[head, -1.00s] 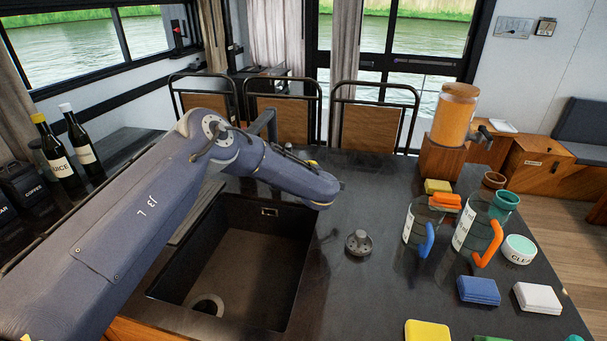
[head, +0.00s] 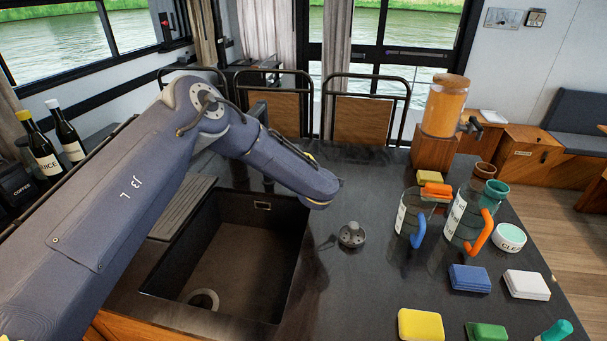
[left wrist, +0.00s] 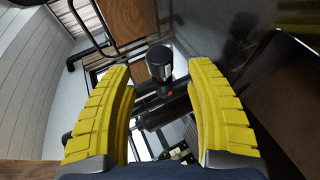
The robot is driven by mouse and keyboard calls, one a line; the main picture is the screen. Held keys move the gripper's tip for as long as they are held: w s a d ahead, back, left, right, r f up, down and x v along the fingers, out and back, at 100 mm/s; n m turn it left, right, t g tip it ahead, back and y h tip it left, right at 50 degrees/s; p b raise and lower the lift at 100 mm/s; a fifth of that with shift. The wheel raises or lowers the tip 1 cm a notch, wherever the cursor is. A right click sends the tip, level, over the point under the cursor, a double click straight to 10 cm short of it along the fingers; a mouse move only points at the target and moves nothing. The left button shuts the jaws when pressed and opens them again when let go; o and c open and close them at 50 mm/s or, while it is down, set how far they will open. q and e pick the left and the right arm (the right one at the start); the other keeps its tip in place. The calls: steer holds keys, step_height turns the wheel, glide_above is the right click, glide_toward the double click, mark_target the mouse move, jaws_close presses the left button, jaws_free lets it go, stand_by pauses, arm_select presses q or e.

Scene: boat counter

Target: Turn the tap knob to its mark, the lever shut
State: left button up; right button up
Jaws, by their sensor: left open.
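A black knob-like part with a silver band (left wrist: 160,62) stands between the fingers in the left wrist view, with a small orange mark below it. It looks like the tap knob, but I cannot be sure, and whether a finger touches it is unclear. My left gripper (left wrist: 162,112) is open, its two ridged yellow fingers on either side of that part. In the head view my left arm reaches over the sink and hides most of the gripper and the tap. A grey upright piece (head: 257,110) shows behind the arm, possibly the tap. My right gripper is not in view.
The black sink (head: 230,270) is set in the dark counter. A metal strainer (head: 351,235) lies right of it. Two jugs (head: 410,215), a blue sponge (head: 470,278), a yellow sponge (head: 420,325) and an orange dispenser (head: 445,105) stand further right. Bottles (head: 40,150) stand at left.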

arm_select(q)
steer(key=v, duration=0.7)
steer(key=shift+f, duration=0.1)
